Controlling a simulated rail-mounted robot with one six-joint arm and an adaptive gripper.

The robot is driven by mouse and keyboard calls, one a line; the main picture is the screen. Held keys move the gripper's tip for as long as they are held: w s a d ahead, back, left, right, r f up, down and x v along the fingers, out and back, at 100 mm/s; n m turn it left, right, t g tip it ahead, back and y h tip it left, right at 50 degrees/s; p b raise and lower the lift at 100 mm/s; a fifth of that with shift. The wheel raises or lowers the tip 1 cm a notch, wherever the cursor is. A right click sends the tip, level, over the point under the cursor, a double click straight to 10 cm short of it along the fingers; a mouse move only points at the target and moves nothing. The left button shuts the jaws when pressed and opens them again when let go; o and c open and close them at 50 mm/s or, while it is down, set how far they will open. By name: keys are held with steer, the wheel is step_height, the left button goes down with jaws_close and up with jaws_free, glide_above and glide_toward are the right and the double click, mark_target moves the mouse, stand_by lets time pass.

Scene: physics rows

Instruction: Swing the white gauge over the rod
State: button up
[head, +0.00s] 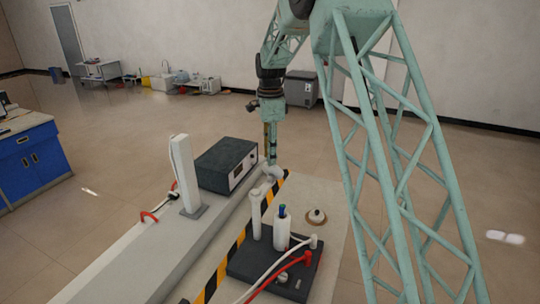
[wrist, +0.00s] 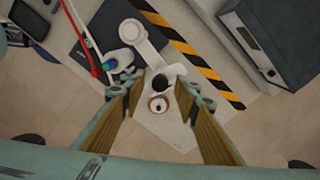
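The white gauge appears to be a pale post (head: 256,214) with an arm ending in a rounded head (head: 272,172). In the wrist view its post (wrist: 132,31) and rounded head (wrist: 170,73) show. A white cylinder (head: 282,229) with a blue-green tip stands on the black base, beside the post; the tip also shows in the wrist view (wrist: 130,60). I cannot tell if this is the rod. My gripper (head: 271,160) points down over the gauge's head. In the wrist view my gripper (wrist: 159,82) has its fingers apart, with the head between them; contact is unclear.
A black base (head: 248,265) carries red and white cables. A small round knob on a disc (head: 316,217) sits right of it. A dark instrument box (head: 227,163) and white upright post (head: 184,172) stand left, past the black-yellow stripe (head: 237,247).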

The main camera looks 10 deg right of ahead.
steer(key=shift+c, duration=0.3)
jaws_close()
